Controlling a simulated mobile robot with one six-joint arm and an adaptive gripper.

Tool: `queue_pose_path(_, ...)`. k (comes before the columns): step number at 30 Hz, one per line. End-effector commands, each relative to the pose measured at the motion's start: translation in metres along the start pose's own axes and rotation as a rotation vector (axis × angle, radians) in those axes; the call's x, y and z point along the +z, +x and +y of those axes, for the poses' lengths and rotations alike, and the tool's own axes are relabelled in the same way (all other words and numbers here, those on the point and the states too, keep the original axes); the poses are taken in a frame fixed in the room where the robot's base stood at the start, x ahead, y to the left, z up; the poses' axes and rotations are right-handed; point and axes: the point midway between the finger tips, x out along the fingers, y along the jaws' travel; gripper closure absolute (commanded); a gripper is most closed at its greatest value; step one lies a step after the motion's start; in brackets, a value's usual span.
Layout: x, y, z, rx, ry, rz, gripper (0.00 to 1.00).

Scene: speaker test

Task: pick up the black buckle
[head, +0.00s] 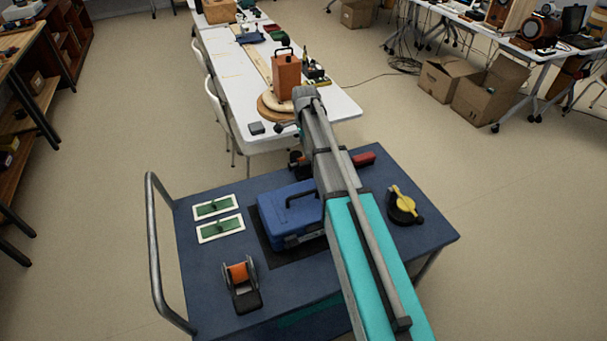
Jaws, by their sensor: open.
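My arm reaches from the bottom right over the blue cart to the near end of the white table. My gripper (281,128) is at the arm's far end, small and partly hidden by my wrist. It is open, and I see nothing held in it. A small dark block (257,128) lies near the table's front left corner, just left of my gripper and apart from it. It may be the black buckle, but it is too small to tell. No other thing is clearly a buckle.
An orange box (287,77) stands on a round wooden board (268,108) behind my gripper. The blue cart (330,285) carries a blue toolbox (284,217), a tape dispenser (243,292), green boards (216,207) and a yellow-black device (403,207). White chairs (219,112) line the table's left side.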

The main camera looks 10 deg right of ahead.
Motion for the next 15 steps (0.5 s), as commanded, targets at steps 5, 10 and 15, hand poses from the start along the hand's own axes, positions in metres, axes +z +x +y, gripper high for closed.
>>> queue_pose_path(5, 0.0, 0.018, 0.0, 0.0, -0.001, 0.0, 0.23)
queue_pose_path(10, 0.001, 0.032, 0.0, 0.0, -0.001, 0.0, 0.23)
queue_pose_path(15, 0.001, 0.044, 0.0, 0.0, -0.001, 0.0, 0.23)
